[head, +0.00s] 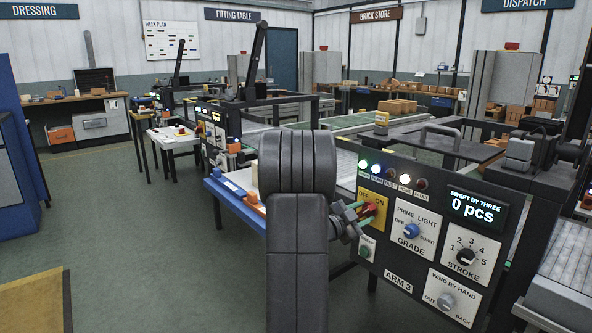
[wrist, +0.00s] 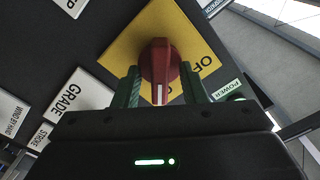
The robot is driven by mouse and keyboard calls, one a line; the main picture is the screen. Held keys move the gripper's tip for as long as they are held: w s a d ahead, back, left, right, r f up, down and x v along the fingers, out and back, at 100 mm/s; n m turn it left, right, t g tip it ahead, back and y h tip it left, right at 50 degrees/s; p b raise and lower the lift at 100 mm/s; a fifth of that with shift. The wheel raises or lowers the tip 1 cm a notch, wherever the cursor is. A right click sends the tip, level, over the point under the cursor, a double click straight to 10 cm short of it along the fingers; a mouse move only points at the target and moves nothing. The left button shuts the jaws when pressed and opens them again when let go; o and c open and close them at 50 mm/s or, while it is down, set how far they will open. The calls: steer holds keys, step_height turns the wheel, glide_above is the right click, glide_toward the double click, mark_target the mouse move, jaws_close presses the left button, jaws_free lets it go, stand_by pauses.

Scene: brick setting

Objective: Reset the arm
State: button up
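The arm's control panel (head: 398,272), marked ARM 3, stands right of centre in the head view. Its red rotary switch (head: 369,209) sits on a yellow OFF/ON plate (head: 378,222). In the wrist view the red switch (wrist: 160,62) lies between the green fingers of my gripper (wrist: 161,92), which appear to press both its sides. Its white mark points down the picture; part of the plate's lettering is hidden. A row of lamps (head: 391,174) shows several lit and a dark red one at the right.
The panel also has a blue GRADE knob (head: 411,231), a black STROKE knob (head: 466,257), a WIND BY HAND knob (head: 446,300) and a green button (head: 365,252). A blue-edged bench (head: 236,203) stands left of the panel. The floor (head: 150,240) at left is clear.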

steer(key=n+p, duration=0.5)
steer(key=shift+r, duration=0.25)
steer(key=shift+f+n+p, duration=0.2)
steer(key=shift+n+p, duration=0.65)
steer(key=shift+n, duration=0.35)
